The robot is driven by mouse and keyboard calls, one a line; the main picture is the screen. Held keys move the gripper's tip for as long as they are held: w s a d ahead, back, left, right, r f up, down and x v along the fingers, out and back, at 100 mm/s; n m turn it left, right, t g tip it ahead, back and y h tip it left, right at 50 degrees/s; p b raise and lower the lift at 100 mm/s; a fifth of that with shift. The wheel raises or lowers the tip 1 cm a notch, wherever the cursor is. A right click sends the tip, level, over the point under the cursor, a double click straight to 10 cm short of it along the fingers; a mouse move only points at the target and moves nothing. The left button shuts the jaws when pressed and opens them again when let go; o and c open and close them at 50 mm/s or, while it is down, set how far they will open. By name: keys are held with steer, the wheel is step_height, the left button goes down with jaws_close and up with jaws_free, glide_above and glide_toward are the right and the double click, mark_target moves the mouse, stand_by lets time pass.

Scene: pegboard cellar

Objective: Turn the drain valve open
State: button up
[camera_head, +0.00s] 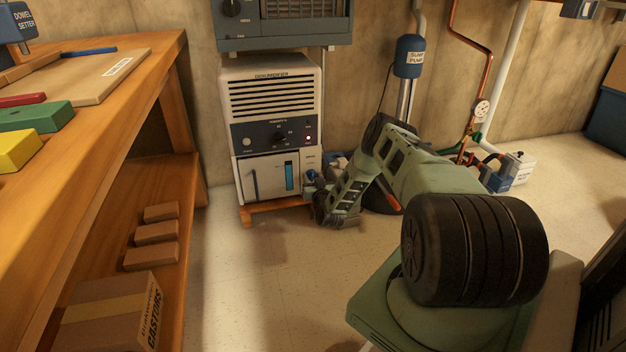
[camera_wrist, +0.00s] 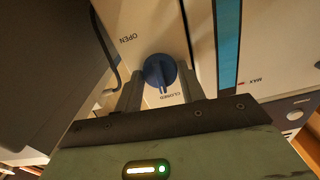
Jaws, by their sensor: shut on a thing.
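The drain valve is a round blue knob (camera_wrist: 160,71) on the pale panel of the dehumidifier (camera_head: 275,130). The words OPEN and CLOSED are printed beside it. In the head view my gripper (camera_head: 314,186) is at the lower right of the dehumidifier's front, and my arm hides part of that corner.
A blue level strip (camera_wrist: 228,45) marked MAX is right of the knob. A wooden workbench (camera_head: 150,75) stands at left, with a carton (camera_head: 110,315) on its lower shelf. A sump pump (camera_head: 409,57) and pipes are behind my arm. The floor (camera_head: 250,290) before the dehumidifier is clear.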

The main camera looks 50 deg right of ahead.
steer(key=m, duration=0.4)
steer(key=shift+p, duration=0.4)
steer(key=m, duration=0.4)
steer(key=shift+m, duration=0.3)
steer(key=m, duration=0.4)
steer(key=shift+s+f+m, duration=0.1)
steer(key=shift+m, duration=2)
steer(key=shift+a, duration=0.1)
steer(key=o, duration=0.7)
steer(key=p+v, duration=0.7)
steer(key=v, duration=1)
steer(key=shift+s, duration=0.2)
